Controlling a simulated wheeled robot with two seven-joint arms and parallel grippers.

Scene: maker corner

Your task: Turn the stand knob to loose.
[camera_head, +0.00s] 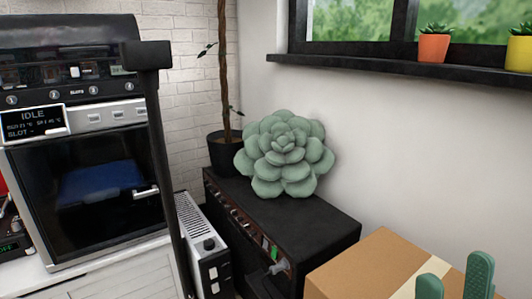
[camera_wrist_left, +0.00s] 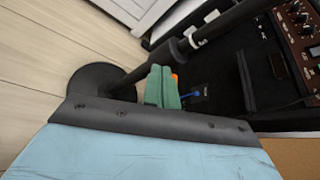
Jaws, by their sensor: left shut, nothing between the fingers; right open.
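The black stand pole (camera_head: 168,170) rises from the lower edge to a crosspiece at the top in the head view. My left gripper (camera_wrist_left: 162,73) is shut and empty, below the collar in that picture. A small orange bit shows beside its fingertips; I cannot tell whether it is the knob. My right gripper (camera_head: 454,280) is open and empty in the head view, at lower right.
A cardboard box (camera_head: 352,266) stands beside my right gripper. A black amplifier (camera_head: 330,222) bears a green succulent cushion (camera_head: 285,150) and a potted plant (camera_head: 224,155). A white heater-like unit (camera_head: 195,235) stands behind the pole, and an oven-like machine (camera_head: 95,195) is left.

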